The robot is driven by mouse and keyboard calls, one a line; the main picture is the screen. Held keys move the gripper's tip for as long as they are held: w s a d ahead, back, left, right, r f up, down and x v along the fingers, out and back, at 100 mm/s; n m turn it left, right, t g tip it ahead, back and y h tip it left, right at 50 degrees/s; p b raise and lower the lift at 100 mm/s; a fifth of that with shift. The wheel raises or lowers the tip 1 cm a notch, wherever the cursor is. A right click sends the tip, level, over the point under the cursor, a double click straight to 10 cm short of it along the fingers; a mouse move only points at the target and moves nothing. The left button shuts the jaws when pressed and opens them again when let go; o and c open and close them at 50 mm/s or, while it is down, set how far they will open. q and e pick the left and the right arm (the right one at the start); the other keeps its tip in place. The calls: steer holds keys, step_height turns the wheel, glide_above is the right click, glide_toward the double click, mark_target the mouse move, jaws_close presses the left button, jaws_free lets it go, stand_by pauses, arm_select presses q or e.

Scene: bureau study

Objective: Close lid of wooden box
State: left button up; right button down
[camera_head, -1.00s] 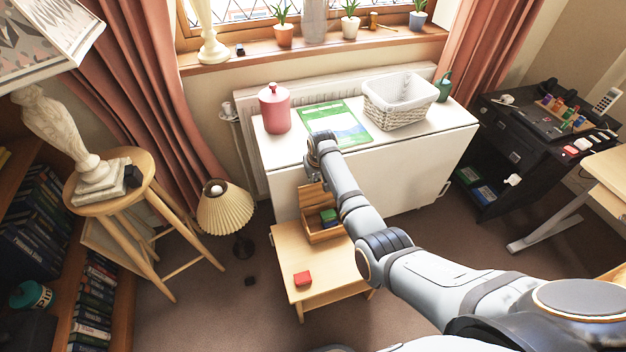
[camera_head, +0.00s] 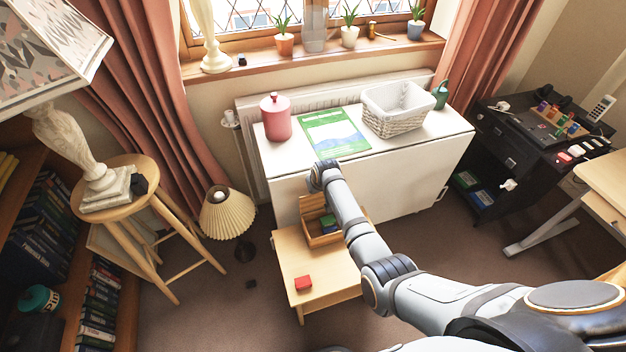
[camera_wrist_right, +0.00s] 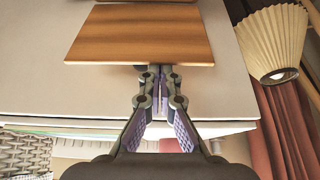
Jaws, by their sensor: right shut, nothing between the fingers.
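A wooden box (camera_head: 325,239) with green and blue pieces (camera_head: 328,221) inside stands on a small light wooden table (camera_head: 288,256). Its lid (camera_head: 309,205) stands raised at the back, partly hidden by my right arm; the lid also shows as a brown panel in the right wrist view (camera_wrist_right: 140,38). My right gripper (camera_wrist_right: 160,72) is shut and empty, with its fingertips at the lid's near edge in the wrist view. I cannot tell whether they touch it. In the head view the right gripper (camera_head: 318,188) is just above the lid. My left gripper is not in view.
A pleated lamp (camera_head: 227,213) stands left.

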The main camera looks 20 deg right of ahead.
steer(key=s+t+p, duration=0.1)
steer(key=s, duration=0.1)
steer(key=s+t+p, duration=0.1)
steer(key=shift+s+f+t, duration=0.2)
steer(key=shift+s+t, duration=0.1)
steer(key=shift+s, duration=0.05)
arm_select(q)
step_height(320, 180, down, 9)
steer(key=b, duration=1.2)
arm_select(e)
steer(key=s+f+t, duration=0.7)
steer(key=t, duration=0.1)
steer(key=shift+s+d+f, duration=0.2)
steer(key=shift+s+f, duration=0.15)
steer(key=shift+f, duration=0.05)
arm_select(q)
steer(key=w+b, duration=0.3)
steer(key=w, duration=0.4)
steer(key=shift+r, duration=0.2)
arm_select(e)
steer(key=shift+s+f+t, duration=0.4)
steer(key=shift+s+f, duration=0.1)
steer(key=shift+f, duration=0.25)
steer(key=shift+s+f+t, duration=0.4)
steer(key=shift+s+f, duration=0.05)
steer(key=shift+f, duration=0.3)
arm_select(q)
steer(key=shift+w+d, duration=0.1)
